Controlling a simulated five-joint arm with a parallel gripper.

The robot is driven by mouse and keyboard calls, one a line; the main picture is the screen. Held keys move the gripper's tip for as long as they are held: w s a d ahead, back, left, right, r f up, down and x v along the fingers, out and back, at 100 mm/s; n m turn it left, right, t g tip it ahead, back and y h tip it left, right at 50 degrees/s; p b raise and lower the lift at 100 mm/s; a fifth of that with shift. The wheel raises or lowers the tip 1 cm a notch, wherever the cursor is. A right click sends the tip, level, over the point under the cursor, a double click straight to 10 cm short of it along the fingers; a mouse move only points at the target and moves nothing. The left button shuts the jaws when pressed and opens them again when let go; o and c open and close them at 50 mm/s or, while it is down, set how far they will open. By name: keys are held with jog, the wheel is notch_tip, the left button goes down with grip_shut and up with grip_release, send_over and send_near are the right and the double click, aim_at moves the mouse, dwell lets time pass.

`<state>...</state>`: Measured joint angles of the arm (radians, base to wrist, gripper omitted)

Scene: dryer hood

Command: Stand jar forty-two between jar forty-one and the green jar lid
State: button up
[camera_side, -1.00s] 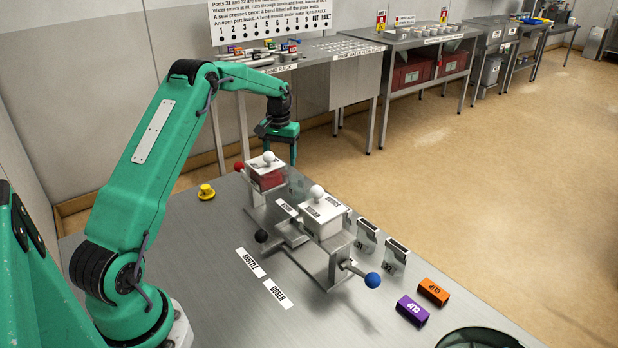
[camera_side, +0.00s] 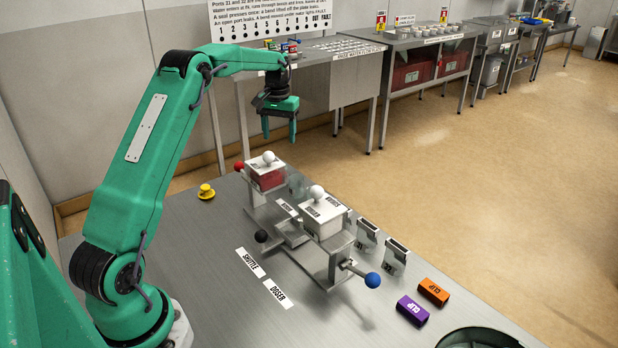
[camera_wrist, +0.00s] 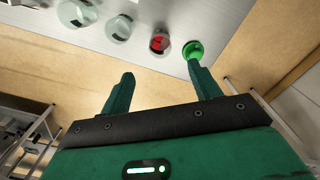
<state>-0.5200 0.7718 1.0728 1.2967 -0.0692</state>
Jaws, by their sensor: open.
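My gripper (camera_side: 279,134) is open and empty, raised above the far end of the bench behind the red-and-white box. In the wrist view my gripper (camera_wrist: 161,72) has its two fingers spread wide with nothing between them. Beyond the fingertips, along the bench edge, is a green round piece that looks like the green jar lid (camera_wrist: 193,50). A jar with red contents (camera_wrist: 160,42) stands to its left. Further left are two clear jars, one (camera_wrist: 118,28) nearer it and one (camera_wrist: 76,13) farther off. I cannot read any jar numbers. In the side view the jars are mostly hidden behind the bench fixture.
A metal fixture with a red-and-white box (camera_side: 266,172) and a white box (camera_side: 323,216) stands mid-bench.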

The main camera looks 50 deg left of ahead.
jog(key=s+d+r+m+t, duration=0.1)
jog(key=s+d+r+m, duration=0.1)
jog(key=s+d+r, duration=0.45)
jog(key=s+d+r+m+t, duration=0.15)
jog(key=s+d+r, duration=0.25)
jog(key=d+r, duration=0.55)
jog(key=s+d+f+m+t, duration=0.1)
jog(key=s+d+f, duration=0.2)
jog(key=s+d, duration=0.3)
jog(key=s+d+f+m+t, duration=0.2)
jog(key=s+d, duration=0.5)
jog(key=s, duration=0.5)
jog(key=shift+s+d+f, duration=0.25)
jog(key=shift+s+f, duration=0.05)
jog(key=shift+f, duration=0.15)
